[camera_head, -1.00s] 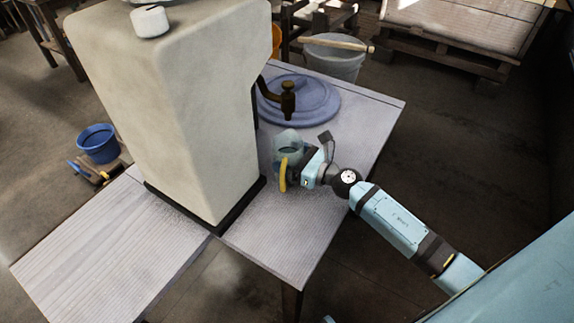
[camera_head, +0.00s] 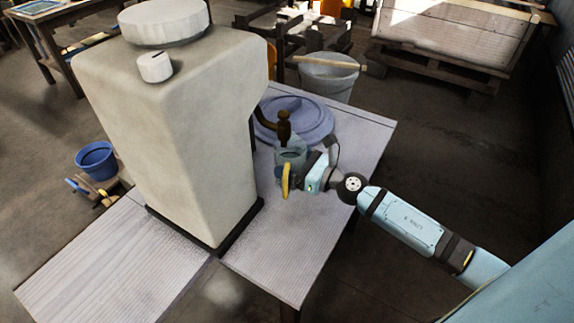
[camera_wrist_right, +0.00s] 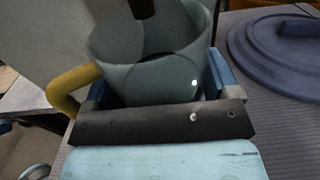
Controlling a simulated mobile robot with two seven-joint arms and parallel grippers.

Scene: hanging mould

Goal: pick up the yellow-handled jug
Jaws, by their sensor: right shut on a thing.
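The jug is a translucent grey-blue vessel with a yellow handle. In the head view the jug (camera_head: 291,153) is by the tap (camera_head: 284,128) of the big cream container, with its yellow handle (camera_head: 286,181) towards the front. My right gripper (camera_head: 303,172) is shut on the jug's body. In the right wrist view the jug (camera_wrist_right: 150,55) stands between the fingers of my right gripper (camera_wrist_right: 155,92), its mouth up and its handle (camera_wrist_right: 68,88) at the left. The dark tap end (camera_wrist_right: 142,8) shows over the mouth. Whether the jug touches the table cannot be told. My left gripper is not in view.
The tall cream container (camera_head: 185,130) stands left of the jug on the pale table (camera_head: 290,262). A round blue lid (camera_head: 312,112) lies behind the jug. A grey bucket (camera_head: 328,76) is beyond the table, and a blue bucket (camera_head: 97,160) is on the floor at left.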

